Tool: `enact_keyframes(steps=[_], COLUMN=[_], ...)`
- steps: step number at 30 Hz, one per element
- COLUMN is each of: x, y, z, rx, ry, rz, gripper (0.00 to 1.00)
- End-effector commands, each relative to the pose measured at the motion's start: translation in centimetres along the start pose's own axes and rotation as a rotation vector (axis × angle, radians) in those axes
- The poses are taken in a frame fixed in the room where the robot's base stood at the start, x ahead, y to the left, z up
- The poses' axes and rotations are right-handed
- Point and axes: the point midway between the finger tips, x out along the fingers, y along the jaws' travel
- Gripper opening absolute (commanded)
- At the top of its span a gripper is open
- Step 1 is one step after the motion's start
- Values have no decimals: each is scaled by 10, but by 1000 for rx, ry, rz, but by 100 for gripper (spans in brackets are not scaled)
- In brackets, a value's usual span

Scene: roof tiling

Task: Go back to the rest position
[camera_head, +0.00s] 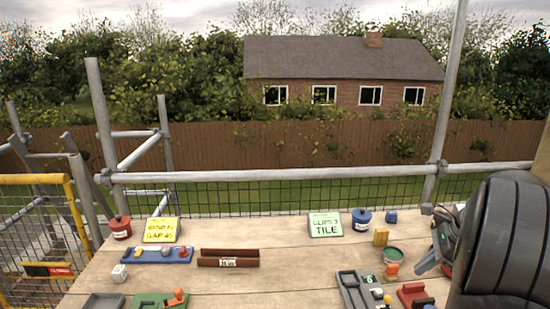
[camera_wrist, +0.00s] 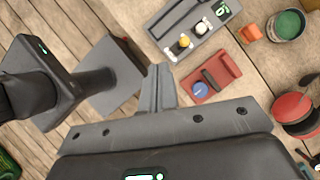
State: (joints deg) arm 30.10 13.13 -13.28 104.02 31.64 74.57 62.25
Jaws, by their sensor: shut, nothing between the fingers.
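My gripper (camera_wrist: 160,78) shows in the wrist view with its grey fingers together and nothing between them. It is above the plank deck, beside a red tray (camera_wrist: 212,80) that holds a dark bar and a blue round piece. In the head view my gripper (camera_head: 428,262) is at the right edge, next to my large dark arm link, above the right end of the work deck (camera_head: 270,285). It appears clear of the objects there, though my arm hides part of that side.
A grey tray (camera_head: 352,292) with small parts, a green-topped tin (camera_head: 392,255) and an orange block (camera_head: 392,270) lie near my gripper. A blue tin (camera_head: 361,222), a green card (camera_head: 324,225), a yellow card (camera_head: 161,230) and a brown rack (camera_head: 228,258) stand farther off. Scaffold rails (camera_head: 320,173) bound the deck.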

Motion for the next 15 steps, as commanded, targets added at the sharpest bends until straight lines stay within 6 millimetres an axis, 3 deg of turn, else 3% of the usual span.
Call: enact_keyframes(steps=[1, 6, 15], x=[-2, -2, 4], y=[13, 57, 141], z=[19, 66, 121], rx=[-95, -421, -1010], ry=[20, 96, 243], rz=[-4, -9, -10], gripper=[0, 0, 0])
